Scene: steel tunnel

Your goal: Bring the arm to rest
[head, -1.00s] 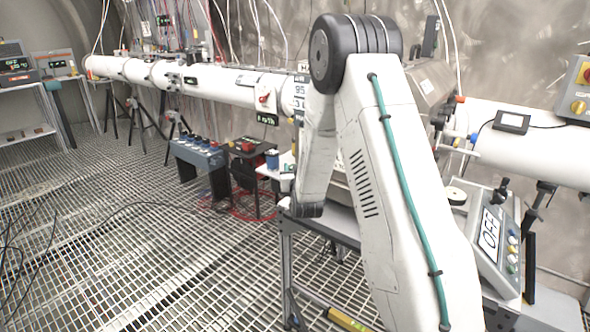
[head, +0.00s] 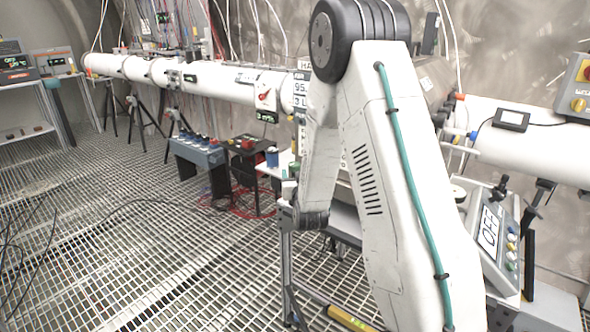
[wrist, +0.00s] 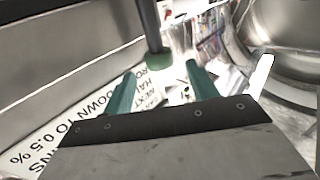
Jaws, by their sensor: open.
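My arm (head: 385,170) rises from the lower right of the head view, bends at a black-capped joint at the top, and its further link hangs down in front of the white pipe. My gripper is hidden in the head view. In the wrist view my gripper (wrist: 158,88) shows two teal fingers spread apart. They are open. A dark post with a green end (wrist: 157,50) stands just beyond and between the fingertips; I cannot tell whether they touch it. A sign with black print (wrist: 60,140) lies below and to the left.
A white pipe (head: 225,84) runs along the wall behind my arm. The grated floor (head: 110,240) at left is mostly open, with loose cables.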

